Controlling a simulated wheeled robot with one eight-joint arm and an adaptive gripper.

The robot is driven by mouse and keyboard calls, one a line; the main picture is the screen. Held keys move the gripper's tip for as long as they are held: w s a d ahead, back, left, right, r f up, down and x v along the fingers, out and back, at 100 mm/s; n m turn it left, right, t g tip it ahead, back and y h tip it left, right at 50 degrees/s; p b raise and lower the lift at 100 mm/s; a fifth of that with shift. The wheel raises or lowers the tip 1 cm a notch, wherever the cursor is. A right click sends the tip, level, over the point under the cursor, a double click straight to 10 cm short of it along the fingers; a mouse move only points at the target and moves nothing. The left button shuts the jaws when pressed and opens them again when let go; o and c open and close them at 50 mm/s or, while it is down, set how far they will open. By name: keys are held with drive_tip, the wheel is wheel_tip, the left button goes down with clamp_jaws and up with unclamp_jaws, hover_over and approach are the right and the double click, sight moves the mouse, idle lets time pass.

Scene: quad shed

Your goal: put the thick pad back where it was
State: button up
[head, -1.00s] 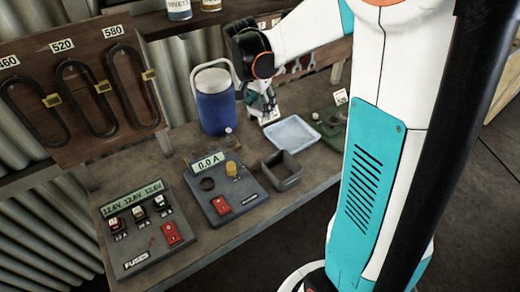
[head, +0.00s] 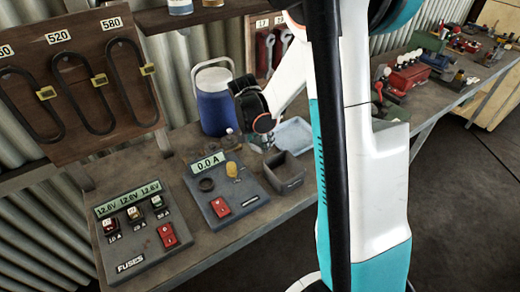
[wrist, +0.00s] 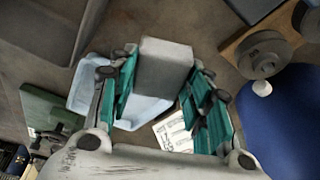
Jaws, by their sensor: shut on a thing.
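My gripper (wrist: 163,95) is shut on a grey block-shaped pad (wrist: 165,68), which sits between its teal fingers in the wrist view. In the head view my gripper (head: 262,143) is over the bench, in front of the blue jug and close to the grey bin and the pale blue tray. I cannot make out the pad there. In the wrist view the pale blue tray (wrist: 85,88) lies below and behind the pad and fingers, which hide part of it. A printed white card (wrist: 172,134) shows between the fingers.
The blue jug (head: 213,108) stands behind my gripper. The open grey bin (head: 286,174) is just in front. The panel reading 0.0 A (head: 215,202) and the fuse panel (head: 140,238) lie to the left. Grey round pieces (wrist: 262,58) show beside the jug in the wrist view.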

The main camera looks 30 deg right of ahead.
sight(260, 149)
drive_tip(key=shift+f+b, duration=0.45)
drive_tip(key=shift+f, duration=1.5)
drive_tip(key=shift+f, duration=0.2)
drive_tip(key=o, duration=1)
drive_tip(key=shift+r, duration=0.1)
drive_tip(key=shift+r, duration=0.1)
drive_tip(key=s+a+r+n+t+y+p, duration=0.1)
drive_tip(key=s+a+r+n+p, duration=0.25)
drive_tip(key=r, duration=0.65)
drive_tip(key=s+a+r+n+t, duration=0.15)
drive_tip(key=s+a+r, duration=0.4)
drive_tip(key=r, duration=0.55)
drive_tip(key=s+a+r+n+t+y, duration=0.2)
drive_tip(key=s+a+n, duration=0.5)
drive_tip(key=s, duration=0.4)
drive_tip(key=shift+s+r+n+t, duration=0.25)
drive_tip(key=shift+r+n+t, duration=0.35)
drive_tip(key=shift+r+t, duration=0.1)
